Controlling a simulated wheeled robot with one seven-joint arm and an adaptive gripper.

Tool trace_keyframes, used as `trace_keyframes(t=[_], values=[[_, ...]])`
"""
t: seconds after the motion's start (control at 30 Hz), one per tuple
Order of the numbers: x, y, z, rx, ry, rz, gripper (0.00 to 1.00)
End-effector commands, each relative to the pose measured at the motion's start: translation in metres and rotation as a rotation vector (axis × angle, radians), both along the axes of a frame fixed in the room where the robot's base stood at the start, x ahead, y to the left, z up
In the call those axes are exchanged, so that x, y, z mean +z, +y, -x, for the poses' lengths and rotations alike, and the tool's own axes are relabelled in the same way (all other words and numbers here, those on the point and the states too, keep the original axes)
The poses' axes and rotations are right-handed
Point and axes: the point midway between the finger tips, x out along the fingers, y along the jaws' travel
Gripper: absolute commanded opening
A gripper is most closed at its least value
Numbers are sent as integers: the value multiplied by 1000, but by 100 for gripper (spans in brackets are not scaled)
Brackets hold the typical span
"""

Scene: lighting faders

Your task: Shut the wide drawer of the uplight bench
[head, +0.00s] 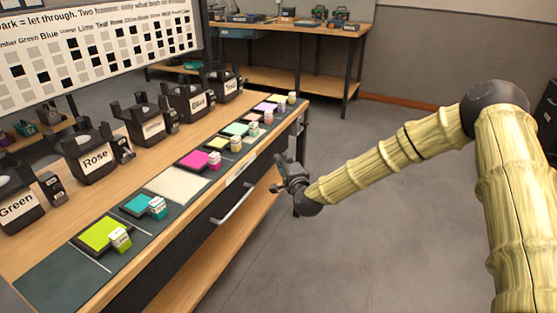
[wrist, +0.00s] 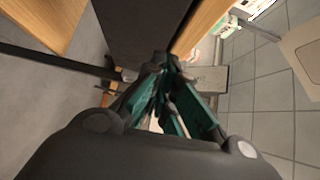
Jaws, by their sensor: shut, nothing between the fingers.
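The uplight bench (head: 50,235) runs diagonally through the left half of the head view, with a wooden top. Under its front edge is a dark drawer front with a pale bar handle (head: 235,204). I see no clear gap above this front; how far it stands out is hard to tell. My gripper (head: 281,186) is in front of the bench, right of the handle and apart from it. In the wrist view the gripper's fingers (wrist: 168,105) are together and empty, near a dark panel (wrist: 140,28) below a wooden edge.
Labelled lamps, including Rose (head: 95,157) and Green (head: 17,212), stand on the bench. Coloured swatches with small blocks (head: 105,235) line its front strip. A lower wooden shelf (head: 215,250) lies beneath. Another bench (head: 285,30) stands behind. The grey floor to the right is open.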

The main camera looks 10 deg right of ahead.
Motion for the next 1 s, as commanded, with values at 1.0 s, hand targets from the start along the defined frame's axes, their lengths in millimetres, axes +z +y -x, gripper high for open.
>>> trace_keyframes(t=[1.0], values=[[-68,5,142,91,142,148,0]])
